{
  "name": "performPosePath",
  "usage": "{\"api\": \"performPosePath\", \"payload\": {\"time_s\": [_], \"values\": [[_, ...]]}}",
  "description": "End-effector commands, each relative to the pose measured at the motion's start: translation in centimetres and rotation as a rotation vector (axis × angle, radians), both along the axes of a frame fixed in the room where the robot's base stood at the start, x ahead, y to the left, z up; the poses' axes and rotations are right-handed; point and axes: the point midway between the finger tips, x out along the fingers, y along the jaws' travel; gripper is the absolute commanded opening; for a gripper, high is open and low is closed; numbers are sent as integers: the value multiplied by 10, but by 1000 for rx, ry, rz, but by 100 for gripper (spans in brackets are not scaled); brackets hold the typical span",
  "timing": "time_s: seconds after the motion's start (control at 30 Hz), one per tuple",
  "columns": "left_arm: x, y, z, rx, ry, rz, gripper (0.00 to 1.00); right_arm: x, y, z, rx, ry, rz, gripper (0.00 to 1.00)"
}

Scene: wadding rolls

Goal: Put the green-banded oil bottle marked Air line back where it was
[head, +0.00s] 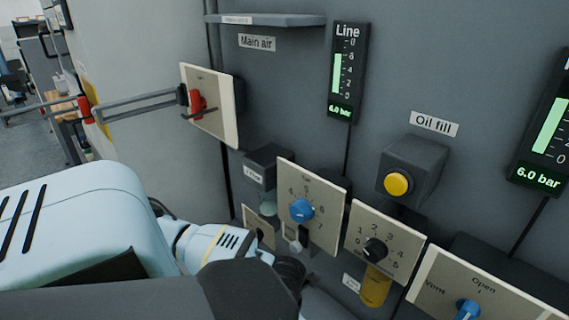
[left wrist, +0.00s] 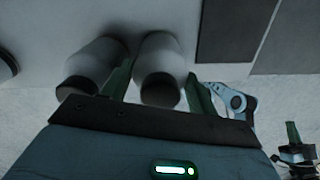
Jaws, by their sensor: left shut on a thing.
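My left gripper (left wrist: 158,88) is shut on a pale grey bottle (left wrist: 160,60) with a dark end, in the left wrist view. A similar pale bottle (left wrist: 97,62) is close beside it, just outside one green finger. I see no green band or Air line marking on either, so I cannot tell which bottle is held. In the head view my left arm hides the gripper and the bottle. A dark part with a green strip (left wrist: 297,150) at the lower right of the left wrist view looks like my right gripper; its jaws are too small to read.
On the grey wall are a red-handled Main air plate (head: 209,105), a blue knob plate (head: 312,207), a black knob plate (head: 385,240) above an amber bowl (head: 375,288), and a yellow Oil fill button (head: 397,184). A narrow shelf (head: 268,20) juts out at top.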

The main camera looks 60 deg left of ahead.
Motion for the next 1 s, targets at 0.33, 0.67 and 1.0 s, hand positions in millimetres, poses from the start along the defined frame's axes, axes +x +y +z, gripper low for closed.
{"api": "performPosePath", "payload": {"time_s": [0.33,0.67,1.0], "values": [[0,0,-2,0,0,0,68,1,0,0,1,-3,0,0],[1,0,25,1,-4,0,68,5,0,7,0,-14,0,0],[1,0,92,0,-5,0,68,10,0,16,0,-28,-1,0]]}}
